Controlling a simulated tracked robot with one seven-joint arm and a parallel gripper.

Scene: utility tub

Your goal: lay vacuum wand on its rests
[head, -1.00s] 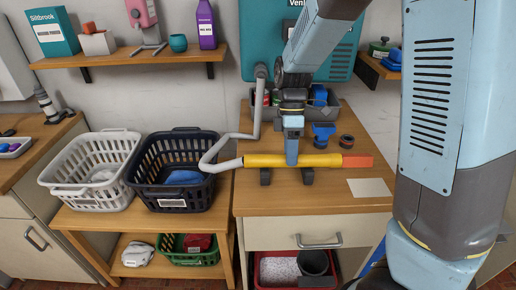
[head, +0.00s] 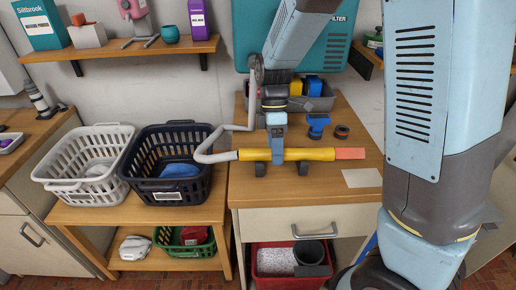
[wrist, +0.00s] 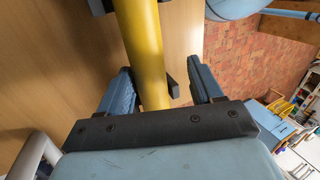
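The vacuum wand (head: 315,154) is a yellow tube with an orange end and a bent grey hose at its left. It lies level across two dark rests, the left rest (head: 260,170) and the right rest (head: 303,168), on the wooden cabinet top. My gripper (head: 277,156) is above the wand, between the rests, with its fingers reaching down to the tube. In the wrist view, my gripper (wrist: 162,88) is open. Its fingers stand on either side of the yellow wand (wrist: 146,50), with a visible gap on the right. The contact between wand and rests is partly hidden.
A grey bin (head: 318,101) with bottles stands behind, near a blue attachment (head: 317,126) and a dark ring (head: 341,131). A white card (head: 362,178) lies at right. White (head: 60,165) and dark (head: 140,185) baskets stand left. The front cabinet top is clear.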

